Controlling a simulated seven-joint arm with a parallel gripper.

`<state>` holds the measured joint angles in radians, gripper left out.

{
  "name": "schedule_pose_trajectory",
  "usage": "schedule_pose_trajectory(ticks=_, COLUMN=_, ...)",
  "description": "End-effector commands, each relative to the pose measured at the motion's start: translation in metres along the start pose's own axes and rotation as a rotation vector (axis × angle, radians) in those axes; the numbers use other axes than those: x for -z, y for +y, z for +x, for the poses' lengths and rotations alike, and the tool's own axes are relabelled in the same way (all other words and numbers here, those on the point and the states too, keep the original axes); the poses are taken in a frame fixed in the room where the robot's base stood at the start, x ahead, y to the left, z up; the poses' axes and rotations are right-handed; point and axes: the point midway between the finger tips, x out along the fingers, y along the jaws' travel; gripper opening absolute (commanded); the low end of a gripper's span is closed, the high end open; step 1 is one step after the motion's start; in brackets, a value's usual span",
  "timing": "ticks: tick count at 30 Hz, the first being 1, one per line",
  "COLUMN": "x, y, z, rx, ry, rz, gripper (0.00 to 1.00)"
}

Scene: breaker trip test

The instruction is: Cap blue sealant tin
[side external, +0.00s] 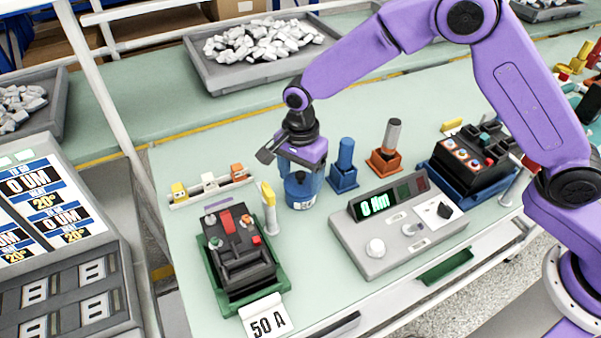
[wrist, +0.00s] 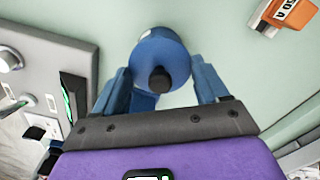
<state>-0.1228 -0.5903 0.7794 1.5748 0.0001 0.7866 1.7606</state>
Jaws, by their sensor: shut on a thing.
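The blue sealant tin (side external: 300,193) stands upright on the pale green bench, directly under my gripper (side external: 301,172). In the wrist view, a blue round lid (wrist: 172,62) with a black knob (wrist: 160,79) shows at the near end of the blue cylinder. The fingers of my gripper (wrist: 163,80) are on either side of this lid, and I read them as shut on it. The lid appears at the tin's top, but the seam is hidden, so I cannot tell whether it is fully seated.
A blue holder (side external: 344,172) and an orange holder (side external: 386,160) stand close right. A grey meter box (side external: 385,262) is at front right. A breaker in a green tray (side external: 240,265) and a yellow-topped post (side external: 269,210) are at front left.

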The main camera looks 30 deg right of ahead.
Motion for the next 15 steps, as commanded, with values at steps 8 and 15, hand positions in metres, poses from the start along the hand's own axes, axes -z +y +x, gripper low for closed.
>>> schedule_pose_trajectory(ticks=8, x=-0.0005, y=0.0001, z=0.0003, rx=0.0, ry=0.0, rz=0.0, gripper=0.45)
schedule_pose_trajectory(ticks=15, x=-0.0005, y=0.0001, z=0.0003, rx=0.0, ry=0.0, rz=0.0, gripper=0.83)
